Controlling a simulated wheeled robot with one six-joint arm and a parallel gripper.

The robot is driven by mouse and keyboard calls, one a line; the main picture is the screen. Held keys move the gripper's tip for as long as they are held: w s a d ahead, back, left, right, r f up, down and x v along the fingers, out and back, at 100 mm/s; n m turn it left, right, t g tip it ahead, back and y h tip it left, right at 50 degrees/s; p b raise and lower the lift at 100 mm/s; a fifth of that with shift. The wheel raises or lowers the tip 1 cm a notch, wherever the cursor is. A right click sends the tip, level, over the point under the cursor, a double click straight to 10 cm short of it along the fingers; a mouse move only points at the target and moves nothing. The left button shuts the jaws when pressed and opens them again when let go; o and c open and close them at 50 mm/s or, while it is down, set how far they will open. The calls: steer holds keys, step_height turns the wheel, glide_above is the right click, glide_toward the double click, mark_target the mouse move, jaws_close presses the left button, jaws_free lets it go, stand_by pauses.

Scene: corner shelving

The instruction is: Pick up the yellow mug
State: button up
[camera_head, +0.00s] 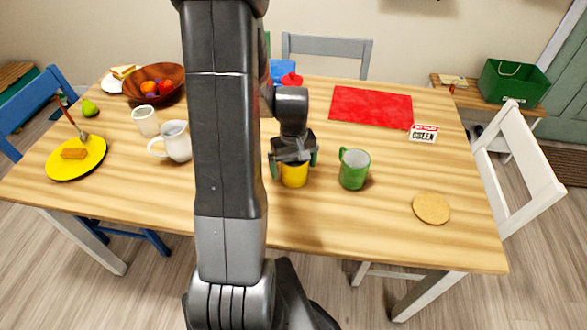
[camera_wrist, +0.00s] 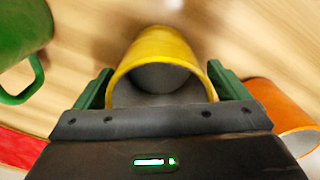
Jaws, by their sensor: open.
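The yellow mug (camera_head: 294,176) stands on the wooden table, partly hidden under my gripper in the head view. In the wrist view the yellow mug (camera_wrist: 161,47) lies between the two green fingers, its rim close to the gripper body. My gripper (camera_head: 294,166) is open, with one finger on each side of the mug. In the wrist view my gripper (camera_wrist: 161,92) shows a gap between its fingers and the mug wall; I cannot tell whether either one touches. The mug's handle is not visible.
A green mug (camera_head: 354,169) stands close on the right, and it shows in the wrist view (camera_wrist: 22,35). An orange thing (camera_wrist: 282,105) is near the other finger. White mugs (camera_head: 175,142) stand left. A red mat (camera_head: 371,106) lies behind; a cork coaster (camera_head: 431,209) lies front right.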

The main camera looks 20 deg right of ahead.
steer(key=c, duration=1.2)
steer(key=shift+c, duration=0.6)
steer(key=shift+r, duration=0.2)
